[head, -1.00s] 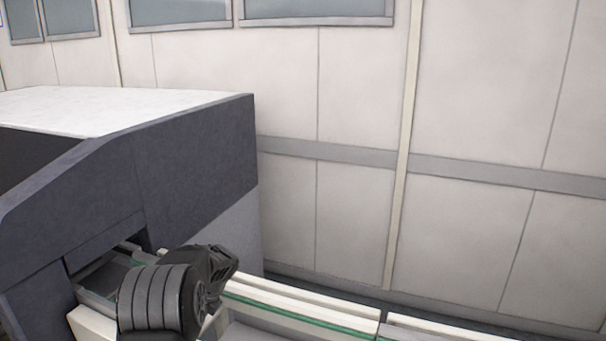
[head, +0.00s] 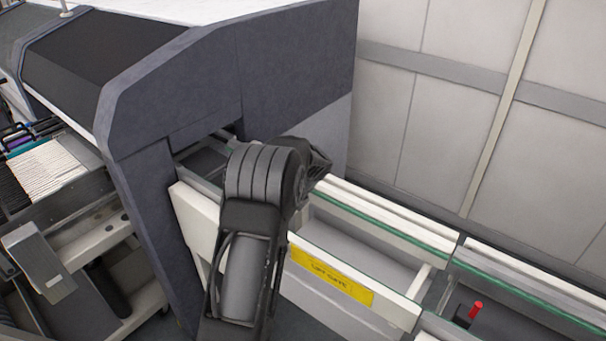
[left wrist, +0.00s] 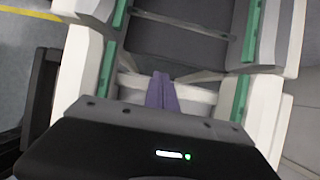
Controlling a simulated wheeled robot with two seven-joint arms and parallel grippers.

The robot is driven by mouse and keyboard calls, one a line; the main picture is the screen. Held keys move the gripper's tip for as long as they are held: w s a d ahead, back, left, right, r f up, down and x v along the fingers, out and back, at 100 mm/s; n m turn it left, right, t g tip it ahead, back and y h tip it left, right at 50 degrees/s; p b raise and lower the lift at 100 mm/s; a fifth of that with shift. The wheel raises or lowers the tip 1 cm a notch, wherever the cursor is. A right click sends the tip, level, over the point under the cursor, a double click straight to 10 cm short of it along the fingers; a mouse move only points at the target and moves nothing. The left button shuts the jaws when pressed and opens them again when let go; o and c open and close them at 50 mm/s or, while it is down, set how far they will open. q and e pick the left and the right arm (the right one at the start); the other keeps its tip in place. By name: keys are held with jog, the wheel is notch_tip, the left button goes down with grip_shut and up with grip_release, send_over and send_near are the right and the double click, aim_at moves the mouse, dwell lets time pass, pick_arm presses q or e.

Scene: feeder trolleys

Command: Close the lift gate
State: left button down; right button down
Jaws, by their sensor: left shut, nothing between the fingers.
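The lift gate (head: 385,312) is a white-sided conveyor section with green rails and a yellow label (head: 332,277) on its near side. In the head view it spans between the dark machine and the conveyor at right, looking roughly in line with both. I cannot tell whether it is fully level. My left arm covers its left part. My left gripper (head: 318,165) is mostly hidden behind the arm there. In the left wrist view its purple fingers (left wrist: 163,92) are together and empty, over a white crossbar (left wrist: 200,93) between green rails; contact is unclear. My right gripper is not in view.
The dark grey machine (head: 295,75) stands directly left of and behind the gate. A fixed conveyor (head: 530,290) with a red-topped knob (head: 475,309) continues at right. A feeder trolley (head: 60,170) stands at far left. The pale wall (head: 450,125) rises behind.

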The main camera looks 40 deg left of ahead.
pick_arm(q)
notch_tip(320, 180, up, 14)
dwell(0.3)
jog(key=shift+a+f, duration=0.15)
